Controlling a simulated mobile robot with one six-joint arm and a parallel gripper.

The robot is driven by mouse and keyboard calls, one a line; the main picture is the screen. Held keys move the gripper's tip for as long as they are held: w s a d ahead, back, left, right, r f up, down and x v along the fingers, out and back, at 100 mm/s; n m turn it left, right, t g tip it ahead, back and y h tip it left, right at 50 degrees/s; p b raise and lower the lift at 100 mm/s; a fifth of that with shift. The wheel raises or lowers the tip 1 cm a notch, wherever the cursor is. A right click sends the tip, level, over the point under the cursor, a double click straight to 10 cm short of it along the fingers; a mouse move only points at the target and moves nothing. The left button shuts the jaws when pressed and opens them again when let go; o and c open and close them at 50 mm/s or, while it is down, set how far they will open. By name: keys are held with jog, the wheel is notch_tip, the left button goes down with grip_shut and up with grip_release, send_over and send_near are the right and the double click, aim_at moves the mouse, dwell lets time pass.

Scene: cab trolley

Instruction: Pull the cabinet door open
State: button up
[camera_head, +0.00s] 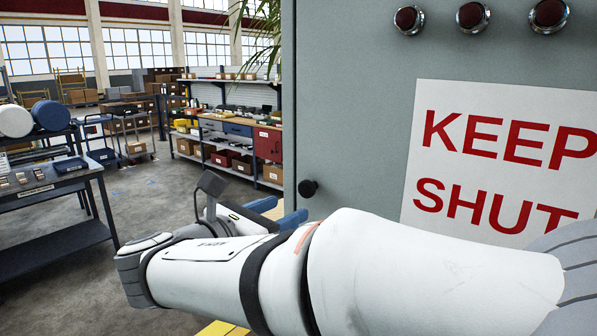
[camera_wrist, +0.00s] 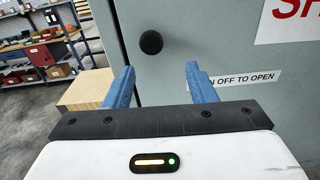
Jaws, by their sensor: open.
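The grey cabinet door (camera_head: 350,120) fills the right of the head view, and part of it (camera_wrist: 220,50) shows in the wrist view. A round black knob (camera_head: 307,188) sits near the door's left edge. In the wrist view the knob (camera_wrist: 151,42) lies beyond the fingertips, between them and a little above. My gripper (camera_wrist: 158,72) is open, with two blue fingers apart and nothing between them. In the head view my gripper (camera_head: 292,218) is partly hidden behind my white arm. The door looks shut, lying flush at its left edge.
A "KEEP SHUT" sign (camera_head: 500,160) and red lamps (camera_head: 471,15) are on the cabinet. A label (camera_wrist: 236,79) is right of the knob. A wooden block (camera_wrist: 85,90) is left of the fingers. A dark table (camera_head: 50,185) stands left; grey floor (camera_head: 155,190) is open between.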

aim_at(305, 190)
jog(key=shift+n+t, duration=0.3)
jog(key=x, duration=0.2)
jog(key=p+x, duration=0.1)
jog(key=x, duration=0.1)
jog(key=r+x, duration=0.1)
jog(key=x, duration=0.2)
jog(key=shift+w+a+r+p, duration=0.1)
jog(key=shift+w+a+p, duration=0.15)
jog(key=shift+p, duration=0.15)
grip_shut()
jog(key=shift+d, duration=0.1)
jog(key=shift+w, duration=0.1)
